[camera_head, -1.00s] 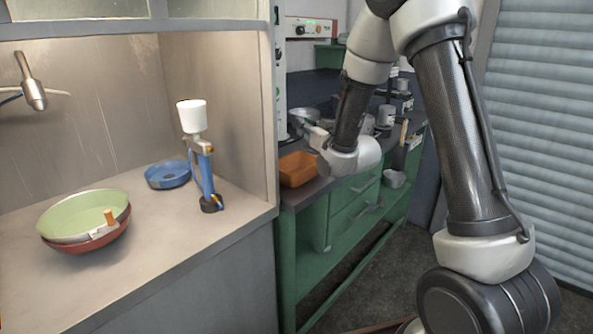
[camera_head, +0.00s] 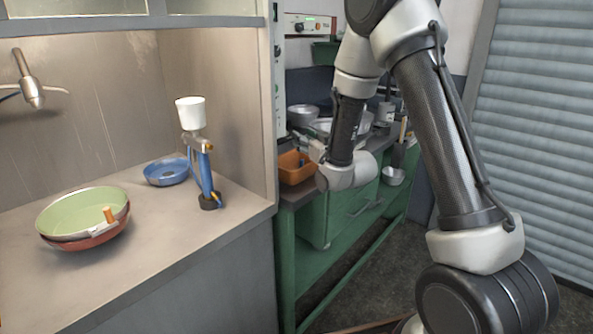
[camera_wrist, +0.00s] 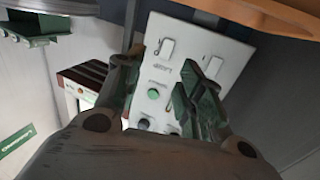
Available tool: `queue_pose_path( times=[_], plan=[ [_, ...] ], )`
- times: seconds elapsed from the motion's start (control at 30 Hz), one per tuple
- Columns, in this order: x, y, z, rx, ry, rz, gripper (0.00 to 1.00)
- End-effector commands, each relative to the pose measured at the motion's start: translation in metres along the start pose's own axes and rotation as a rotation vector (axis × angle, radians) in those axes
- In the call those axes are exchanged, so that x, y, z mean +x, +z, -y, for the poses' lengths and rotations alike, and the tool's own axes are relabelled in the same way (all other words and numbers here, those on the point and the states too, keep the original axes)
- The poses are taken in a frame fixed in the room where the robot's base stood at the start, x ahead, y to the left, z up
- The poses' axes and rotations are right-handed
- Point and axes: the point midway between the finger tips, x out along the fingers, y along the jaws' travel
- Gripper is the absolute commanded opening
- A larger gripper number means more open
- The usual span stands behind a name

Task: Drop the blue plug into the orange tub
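The orange tub (camera_head: 290,174) stands on the green bench right of the booth wall; an orange edge (camera_wrist: 262,14), likely its rim, crosses the top right of the wrist view. My gripper (camera_wrist: 160,82) shows two dark fingers spread apart with nothing seen between them. In the head view the gripper is small and partly hidden beside the tub by my arm. A small dark spot shows inside the tub, too small to identify. I cannot make out the blue plug for certain. An orange plug (camera_head: 108,215) lies in the green pan (camera_head: 75,212).
The green pan sits in a red pan (camera_head: 92,241) on the booth counter. A blue dish (camera_head: 166,173) and a blue-handled spray gun (camera_head: 204,175) stand behind it. Metal pots (camera_head: 302,115) are behind the tub. A panel with switches (camera_wrist: 180,60) lies beyond the fingers.

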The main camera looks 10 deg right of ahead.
Motion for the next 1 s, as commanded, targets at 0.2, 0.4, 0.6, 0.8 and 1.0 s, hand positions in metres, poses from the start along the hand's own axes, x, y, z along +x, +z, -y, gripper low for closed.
queue_pose_path(
  times=[0.2,0.4,0.6,0.8,1.0],
  plan=[
    [0.0,-0.002,0.0,0.0,0.0,-0.001,0.38],
    [0.0,-0.031,0.001,0.0,0.0,-0.006,0.38],
    [0.0,-0.072,0.001,-0.001,0.0,-0.005,0.38],
    [0.0,-0.096,0.002,0.0,0.0,-0.002,0.38],
    [0.0,-0.1,0.002,0.001,0.0,0.001,0.38]
  ],
)
